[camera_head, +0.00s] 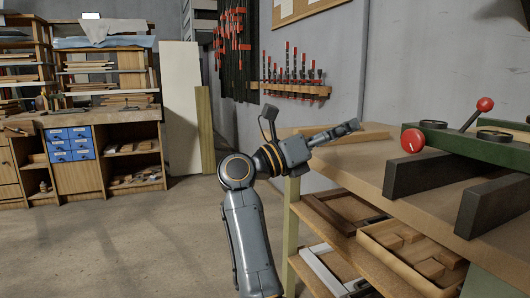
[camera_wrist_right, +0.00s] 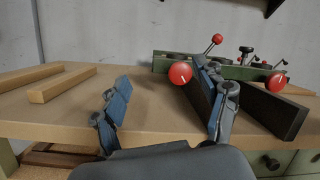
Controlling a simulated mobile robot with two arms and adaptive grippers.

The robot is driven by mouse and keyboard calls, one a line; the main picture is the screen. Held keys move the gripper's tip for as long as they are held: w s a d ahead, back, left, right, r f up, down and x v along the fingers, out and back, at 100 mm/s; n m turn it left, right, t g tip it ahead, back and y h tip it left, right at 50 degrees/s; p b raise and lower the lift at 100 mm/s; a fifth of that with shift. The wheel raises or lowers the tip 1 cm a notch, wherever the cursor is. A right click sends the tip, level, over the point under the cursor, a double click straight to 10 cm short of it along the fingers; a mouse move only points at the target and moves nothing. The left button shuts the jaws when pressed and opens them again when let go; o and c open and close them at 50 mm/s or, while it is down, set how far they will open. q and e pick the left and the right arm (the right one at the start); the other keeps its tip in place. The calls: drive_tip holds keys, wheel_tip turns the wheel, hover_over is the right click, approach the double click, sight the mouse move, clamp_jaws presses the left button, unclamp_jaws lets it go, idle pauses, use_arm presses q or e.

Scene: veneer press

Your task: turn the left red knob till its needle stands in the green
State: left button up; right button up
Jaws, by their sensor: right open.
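The left red knob (camera_head: 412,140) sits on the front of the green press beam (camera_head: 455,143), with a pale mark on its face. A dark round gauge (camera_head: 433,124) is on top of the beam near it; its needle and any green band are too small to read. In the wrist view the left red knob (camera_wrist_right: 180,74) lies between the finger directions, close to the right-hand finger in the picture, and beyond it. My right gripper (camera_head: 350,126) is open and empty over the bench, left of the knob and apart from it. It also shows in the wrist view (camera_wrist_right: 163,75). My left gripper is out of view.
A second red knob (camera_wrist_right: 277,80) and a red-balled lever (camera_head: 484,104) are farther right. Dark beams (camera_head: 435,172) lie under the press on the bench (camera_head: 345,160). Wooden strips (camera_wrist_right: 62,83) lie at the left of the bench. The space between is clear.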

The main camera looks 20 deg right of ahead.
drive_tip(key=w+a+f+n+t+y+p, duration=0.3)
drive_tip(key=w+a+f+n+t+p, duration=0.1)
drive_tip(key=n+t, duration=0.6)
drive_tip(key=w+a+f+n+t+y+p, duration=0.3)
drive_tip(key=w+n+t+p, duration=0.6)
drive_tip(key=n, duration=0.7)
wheel_tip(320, 180, down, 4)
drive_tip(key=shift+w+a+r+t, duration=0.15)
drive_tip(key=shift+w+a+t, duration=0.6)
drive_tip(key=shift+a, duration=0.5)
drive_tip(key=shift+w+g, duration=0.1)
drive_tip(key=shift+g, duration=0.25)
